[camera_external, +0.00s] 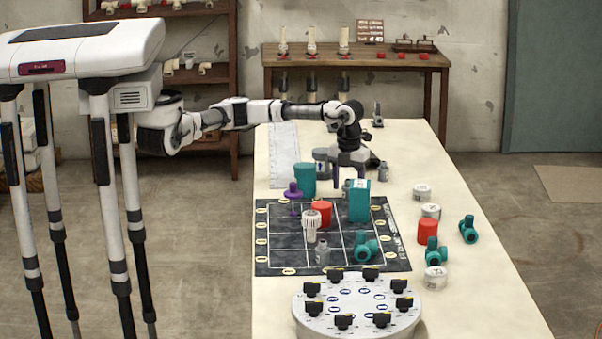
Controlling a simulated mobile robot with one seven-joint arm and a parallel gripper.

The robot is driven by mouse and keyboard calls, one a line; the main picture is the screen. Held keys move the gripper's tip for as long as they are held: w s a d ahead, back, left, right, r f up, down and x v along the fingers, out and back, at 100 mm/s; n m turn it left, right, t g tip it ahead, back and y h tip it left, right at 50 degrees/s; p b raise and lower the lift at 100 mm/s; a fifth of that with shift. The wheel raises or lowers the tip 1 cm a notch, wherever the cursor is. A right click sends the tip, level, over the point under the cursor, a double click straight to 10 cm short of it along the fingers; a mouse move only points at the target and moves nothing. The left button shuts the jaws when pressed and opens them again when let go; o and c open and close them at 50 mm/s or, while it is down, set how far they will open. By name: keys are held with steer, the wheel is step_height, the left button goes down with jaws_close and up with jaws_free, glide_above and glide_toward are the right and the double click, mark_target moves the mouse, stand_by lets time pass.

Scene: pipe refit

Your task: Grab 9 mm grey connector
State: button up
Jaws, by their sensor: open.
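Several small grey fittings are in view, and no 9 mm marking can be read on any of them. One grey fitting (383,171) stands on the table just right of my gripper. Another grey fitting (322,252) stands on the dark grid mat (283,262). A third grey piece (347,187) is partly hidden behind a teal box. A grey piece (321,162) shows at the left side of the gripper. My gripper (352,170) is open and points down over the table beyond the mat. Whether anything lies between its fingers cannot be told.
A round dial (357,308) stands in front. White caps and teal valves (468,229) are on the right.

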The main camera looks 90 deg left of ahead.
steer(key=shift+f, duration=1)
steer(key=c, duration=1.1)
steer(key=shift+o, duration=0.2)
steer(key=shift+r, duration=0.15)
